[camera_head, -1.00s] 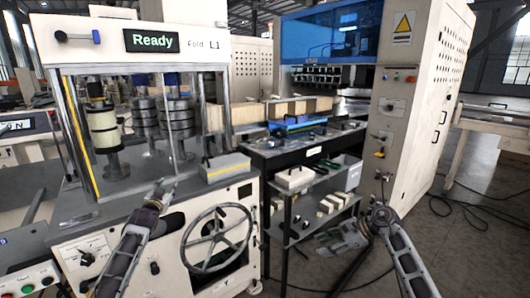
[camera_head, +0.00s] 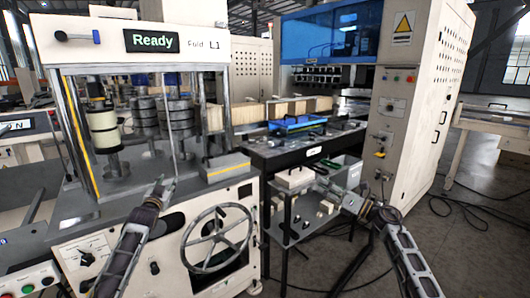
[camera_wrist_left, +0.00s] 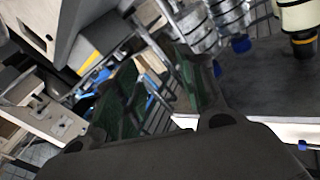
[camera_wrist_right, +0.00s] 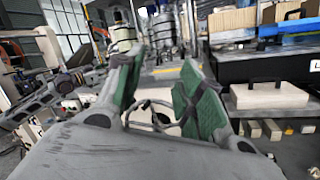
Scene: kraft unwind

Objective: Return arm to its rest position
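My left arm comes in from the left in the head view, in front of the machine with the "Ready" screen (camera_head: 151,41). Its gripper (camera_head: 167,184) is over the machine's grey bed, left of the handwheel (camera_head: 216,239). In the left wrist view its green-padded fingers (camera_wrist_left: 155,95) stand apart with nothing held. My right arm comes in from the lower right. Its gripper (camera_head: 322,178) points left and away, in front of the shelf cart. In the right wrist view its green-padded fingers (camera_wrist_right: 160,85) are apart and empty.
The cart (camera_head: 285,160) right of the machine carries a blue tool and boxes on its shelves. A white cabinet (camera_head: 420,110) with a warning sign stands on the right. Black cables lie on the floor (camera_head: 470,240), which is otherwise clear at the right.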

